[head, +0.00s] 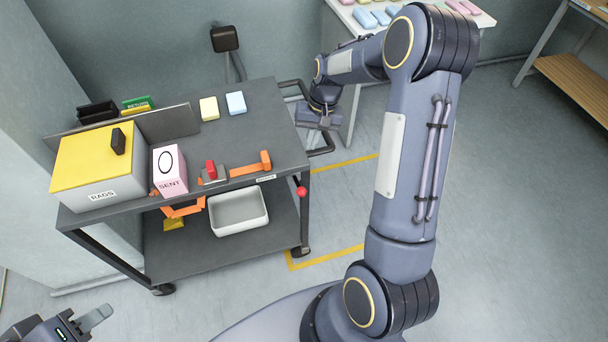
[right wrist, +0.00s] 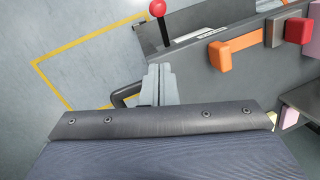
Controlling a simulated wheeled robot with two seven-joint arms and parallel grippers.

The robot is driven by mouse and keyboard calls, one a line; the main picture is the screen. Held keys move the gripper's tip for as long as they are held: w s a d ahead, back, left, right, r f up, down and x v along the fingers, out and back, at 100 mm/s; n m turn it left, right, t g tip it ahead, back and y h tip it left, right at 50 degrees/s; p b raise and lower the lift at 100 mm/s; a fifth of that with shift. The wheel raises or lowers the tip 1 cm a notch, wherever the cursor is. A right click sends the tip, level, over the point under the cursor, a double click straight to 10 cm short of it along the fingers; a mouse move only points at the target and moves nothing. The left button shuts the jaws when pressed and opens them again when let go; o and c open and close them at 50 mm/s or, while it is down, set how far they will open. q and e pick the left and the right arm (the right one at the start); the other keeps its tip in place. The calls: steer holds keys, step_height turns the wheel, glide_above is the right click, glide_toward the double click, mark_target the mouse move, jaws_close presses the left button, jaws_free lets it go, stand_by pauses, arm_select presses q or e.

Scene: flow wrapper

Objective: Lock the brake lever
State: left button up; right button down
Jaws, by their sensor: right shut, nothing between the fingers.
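The brake lever appears to be the dark stem with a red ball knob (head: 302,191) at the cart's near right corner. The knob also shows at the top of the right wrist view (right wrist: 157,8), with its stem running down from it. My right gripper (head: 322,122) is beside the cart's right end, farther back than the knob and apart from it. In the right wrist view its fingers (right wrist: 160,82) are together and empty, below the knob. My left gripper (head: 97,318) is at the lower left, away from the cart; its opening is unclear.
The dark cart (head: 258,110) carries a yellow-lidded RAGS box (head: 97,168), a pink SENT box (head: 170,170) and an orange handle (head: 252,166). A white bin (head: 238,209) sits on its lower shelf. Floor right of the cart is clear.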

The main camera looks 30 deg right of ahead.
steer(key=p, duration=0.1)
glide_toward(299, 185)
steer(key=f, duration=0.1)
steer(key=w+f, duration=0.1)
steer(key=shift+w+d+f, duration=0.25)
steer(key=shift+d+f, duration=0.15)
arm_select(q)
steer(key=shift+r+p, duration=0.65)
steer(key=shift+r, duration=0.55)
arm_select(e)
steer(key=shift+s+a+f, duration=0.9)
steer(key=shift+s+f, duration=0.3)
